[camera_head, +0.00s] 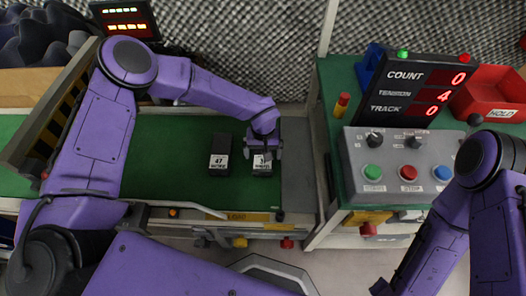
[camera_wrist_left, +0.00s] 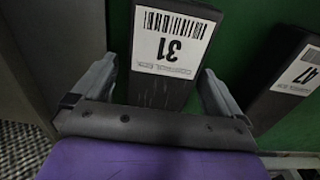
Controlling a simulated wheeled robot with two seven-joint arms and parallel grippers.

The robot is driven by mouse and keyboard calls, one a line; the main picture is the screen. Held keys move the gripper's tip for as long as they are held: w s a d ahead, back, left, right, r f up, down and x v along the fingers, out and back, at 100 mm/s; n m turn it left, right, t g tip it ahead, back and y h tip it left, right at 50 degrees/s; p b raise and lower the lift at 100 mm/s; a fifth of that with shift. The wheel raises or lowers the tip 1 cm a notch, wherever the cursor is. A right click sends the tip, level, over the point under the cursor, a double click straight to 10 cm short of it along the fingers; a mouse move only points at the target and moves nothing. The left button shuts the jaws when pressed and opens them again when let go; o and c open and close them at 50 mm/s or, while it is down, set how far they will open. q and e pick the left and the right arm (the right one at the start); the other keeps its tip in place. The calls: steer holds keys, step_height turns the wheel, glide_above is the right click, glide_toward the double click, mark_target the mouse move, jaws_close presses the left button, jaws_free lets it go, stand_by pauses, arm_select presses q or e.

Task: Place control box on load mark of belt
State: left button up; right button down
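A dark box labelled 31 (camera_head: 262,168) lies on the green belt (camera_head: 170,140) near its right end. My left gripper (camera_head: 264,152) is over box 31. In the left wrist view its open fingers stand on either side of box 31 (camera_wrist_left: 165,75), with a gap on the left side. Box 47 also shows there (camera_wrist_left: 290,80). My right gripper (camera_head: 380,287) is barely visible at the bottom edge.
A grey button panel (camera_head: 405,165), a count display (camera_head: 415,90) and a red hold bin (camera_head: 490,95) stand on the right-hand bench. A metal guard (camera_head: 45,115) crosses the belt at left. A second display (camera_head: 125,18) stands behind.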

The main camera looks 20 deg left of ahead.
mark_target(263, 151)
arm_select(q)
step_height(263, 151, up, 12)
steer(key=p, duration=0.2)
steer(key=shift+r, duration=0.15)
steer(key=shift+p, duration=0.35)
